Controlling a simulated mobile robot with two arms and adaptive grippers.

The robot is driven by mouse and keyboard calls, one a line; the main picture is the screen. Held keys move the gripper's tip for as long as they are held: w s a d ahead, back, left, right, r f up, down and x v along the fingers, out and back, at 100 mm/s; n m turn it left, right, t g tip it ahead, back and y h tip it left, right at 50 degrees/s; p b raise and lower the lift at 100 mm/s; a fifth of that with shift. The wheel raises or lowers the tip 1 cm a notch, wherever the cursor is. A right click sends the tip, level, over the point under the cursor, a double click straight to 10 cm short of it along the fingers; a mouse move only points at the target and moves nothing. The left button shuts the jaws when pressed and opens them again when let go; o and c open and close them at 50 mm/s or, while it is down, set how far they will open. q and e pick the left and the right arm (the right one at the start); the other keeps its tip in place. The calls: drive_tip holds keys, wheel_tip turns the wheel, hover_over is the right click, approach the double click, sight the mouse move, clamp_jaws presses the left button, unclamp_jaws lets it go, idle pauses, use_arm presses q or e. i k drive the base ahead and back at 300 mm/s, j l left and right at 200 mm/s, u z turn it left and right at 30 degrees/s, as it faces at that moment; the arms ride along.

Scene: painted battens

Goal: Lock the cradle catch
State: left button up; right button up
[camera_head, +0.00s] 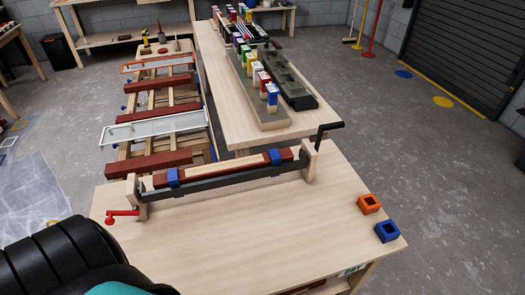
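The cradle (220,187) stands on the near wooden bench, a dark grey bar between two pale wooden end posts. A batten (222,167) lies along it, dark red with a bare wood stretch. Two blue clips or bands (173,177) sit around the batten, one toward each end. A red lever (123,213), which looks like the catch, sticks out to the left at the foot of the left post. A black crank handle (329,128) is at the right post. Neither gripper's fingers are in view; a black ribbed part of my arm fills the lower left corner.
An orange square block (369,203) and a blue one (387,231), both hollow, sit at the near bench's right edge. The bench front (250,245) is clear.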

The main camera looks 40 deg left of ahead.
sight(110, 221)
drive_tip(key=u, duration=2.45)
drive_tip(key=k+l+z, duration=0.1)
drive_tip(key=k+l, duration=0.15)
